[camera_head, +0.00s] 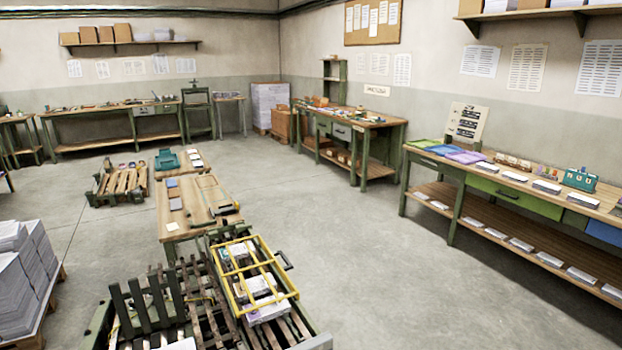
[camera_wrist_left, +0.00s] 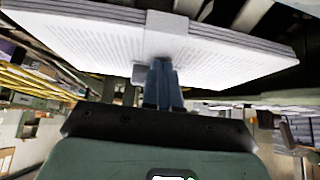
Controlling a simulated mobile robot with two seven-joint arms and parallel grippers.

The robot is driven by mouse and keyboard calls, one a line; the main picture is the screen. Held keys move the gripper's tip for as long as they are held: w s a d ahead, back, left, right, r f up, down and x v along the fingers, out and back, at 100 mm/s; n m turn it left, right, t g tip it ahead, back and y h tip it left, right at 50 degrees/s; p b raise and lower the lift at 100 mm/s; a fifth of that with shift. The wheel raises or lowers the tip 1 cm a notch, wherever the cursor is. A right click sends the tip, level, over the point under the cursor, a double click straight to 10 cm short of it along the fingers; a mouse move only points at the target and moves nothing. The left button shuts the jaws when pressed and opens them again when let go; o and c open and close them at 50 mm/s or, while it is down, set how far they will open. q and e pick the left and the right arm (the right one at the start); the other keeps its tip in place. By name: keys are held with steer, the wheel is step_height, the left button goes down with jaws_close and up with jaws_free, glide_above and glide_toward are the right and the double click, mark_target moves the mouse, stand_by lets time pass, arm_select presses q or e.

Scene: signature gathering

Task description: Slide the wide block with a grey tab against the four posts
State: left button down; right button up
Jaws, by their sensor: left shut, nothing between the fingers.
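In the left wrist view, a wide white paper block (camera_wrist_left: 230,48) with a grey tab (camera_wrist_left: 166,33) around its middle fills the top. My left gripper (camera_wrist_left: 163,68) is shut and empty. Its blue-grey fingertips are right at the tab; I cannot tell whether they touch it. In the head view, several dark green upright posts (camera_head: 137,306) stand in a row at the bottom left. A white piece (camera_head: 182,344) shows at the bottom edge beside them; I cannot tell whether it is the same block. Neither gripper shows in the head view.
A yellow frame (camera_head: 239,296) over paper blocks stands right of the posts on dark slats. A wooden table (camera_head: 200,205) stands behind. Tall paper stacks (camera_head: 22,270) are at the left. Open concrete floor (camera_head: 370,270) lies to the right, before a long bench (camera_head: 560,200).

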arm_select(q)
steer(key=shift+w+a+r+p, duration=0.15)
steer(key=shift+r+p, duration=0.35)
steer(key=shift+r, duration=0.6)
steer(key=shift+w+d+r+p, duration=0.1)
steer(key=shift+w+r+p, duration=0.1)
steer(key=shift+r+p, duration=0.6)
steer(key=shift+w+a+r+p, duration=0.1)
steer(key=shift+w+r+p, duration=0.15)
steer(key=shift+r, duration=1.1)
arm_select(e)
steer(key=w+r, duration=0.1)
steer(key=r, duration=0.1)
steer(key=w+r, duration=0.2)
arm_select(q)
steer(key=shift+s+f, duration=0.1)
steer(key=shift+s, duration=0.05)
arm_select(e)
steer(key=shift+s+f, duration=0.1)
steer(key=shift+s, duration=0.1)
